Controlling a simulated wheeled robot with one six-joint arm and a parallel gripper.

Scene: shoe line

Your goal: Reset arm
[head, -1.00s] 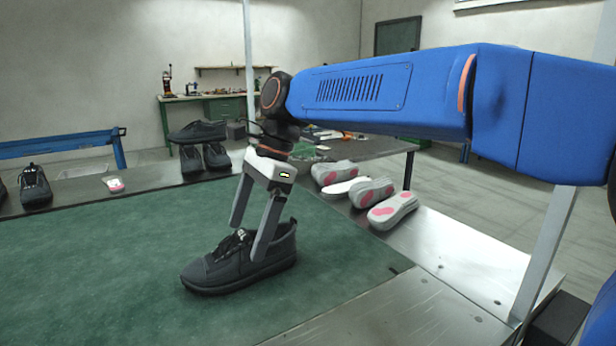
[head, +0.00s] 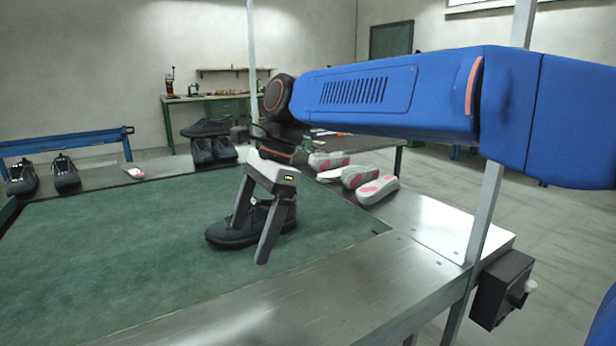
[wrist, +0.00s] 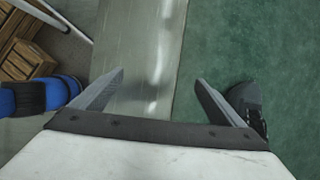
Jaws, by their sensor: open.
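My gripper (head: 250,232) is open and empty, with its two fingers spread, pointing down in the head view. A dark grey shoe (head: 226,231) sits upright on the green mat (head: 120,245), behind the fingers in the head view and partly hidden by them. In the wrist view my gripper (wrist: 160,82) is open over the bare metal edge of the table (wrist: 148,60). The shoe (wrist: 247,97) shows at the right there, beside the right finger and partly hidden by it. No shoe lies between the fingers in the wrist view.
Several soles with pink patches (head: 377,190) lie at the table's right rear. More dark shoes (head: 66,174) stand along the back left, others (head: 206,128) behind the mat. A metal post (head: 486,205) and dark box (head: 500,290) stand at the right corner. The front mat area is clear.

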